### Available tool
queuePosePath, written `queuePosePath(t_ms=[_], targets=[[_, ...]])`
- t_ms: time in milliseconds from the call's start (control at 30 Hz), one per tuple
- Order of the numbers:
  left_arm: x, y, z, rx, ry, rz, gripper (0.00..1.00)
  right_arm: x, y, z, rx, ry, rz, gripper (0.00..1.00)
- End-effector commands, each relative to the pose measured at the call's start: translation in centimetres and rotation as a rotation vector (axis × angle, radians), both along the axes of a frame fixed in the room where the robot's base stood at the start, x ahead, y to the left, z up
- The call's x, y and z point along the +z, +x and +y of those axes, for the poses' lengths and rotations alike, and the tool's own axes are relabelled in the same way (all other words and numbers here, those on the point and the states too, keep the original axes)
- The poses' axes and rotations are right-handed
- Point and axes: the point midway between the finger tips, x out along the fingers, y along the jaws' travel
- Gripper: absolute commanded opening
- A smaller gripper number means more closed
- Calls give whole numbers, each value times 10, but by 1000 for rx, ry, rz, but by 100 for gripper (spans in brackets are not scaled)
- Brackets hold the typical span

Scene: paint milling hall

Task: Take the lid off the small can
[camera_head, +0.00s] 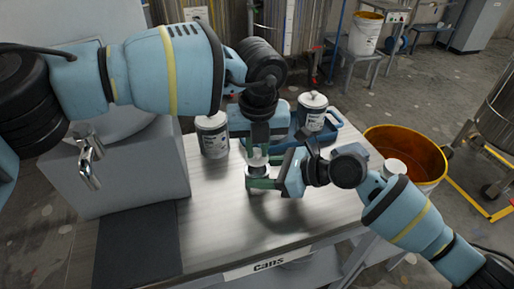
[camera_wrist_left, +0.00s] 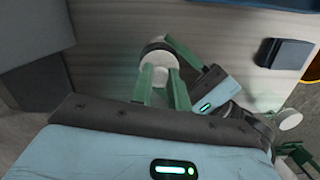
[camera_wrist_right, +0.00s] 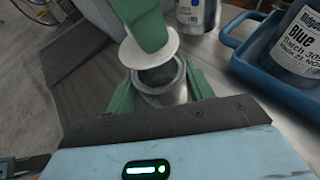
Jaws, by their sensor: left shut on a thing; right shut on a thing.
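The small metal can (camera_wrist_right: 165,97) stands upright between the green fingers of my right gripper (camera_wrist_right: 160,86), which is shut on it; in the head view this gripper (camera_head: 262,180) reaches in from the right. The can's dark round mouth shows in the right wrist view. The white lid (camera_wrist_right: 165,46) is a little above the can, apart from it and seemingly tilted. My left gripper (camera_head: 258,151) is above the can, shut on the lid, which also shows in the left wrist view (camera_wrist_left: 160,58). The fingers partly hide both.
A blue tray (camera_head: 337,121) with a labelled can (camera_head: 313,112) stands behind, and another labelled can (camera_head: 213,135) is at its left. A sink block with a tap (camera_head: 90,165) is left, an orange bucket (camera_head: 440,165) right. The table front (camera_head: 215,235) is clear.

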Motion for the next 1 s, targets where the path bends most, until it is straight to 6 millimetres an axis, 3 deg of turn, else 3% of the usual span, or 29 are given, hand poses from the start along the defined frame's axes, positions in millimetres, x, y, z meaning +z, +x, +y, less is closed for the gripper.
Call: queuePosePath(t_ms=[233,500,533,600,700,1000], targets=[[29,1,0,0,0,-2,0,-1,0,0,0,-2,2,12],[33,0,0,0,0,-1,0,-1,0,0,0,-2,2,12],[33,0,0,0,0,-1,0,-1,0,0,0,-2,2,56],[32,0,0,0,0,-1,0,-1,0,0,0,-1,1,66],[32,0,0,0,0,-1,0,-1,0,0,0,-1,0,78],[33,0,0,0,0,-1,0,0,0,-1,0,-1,0,78]])
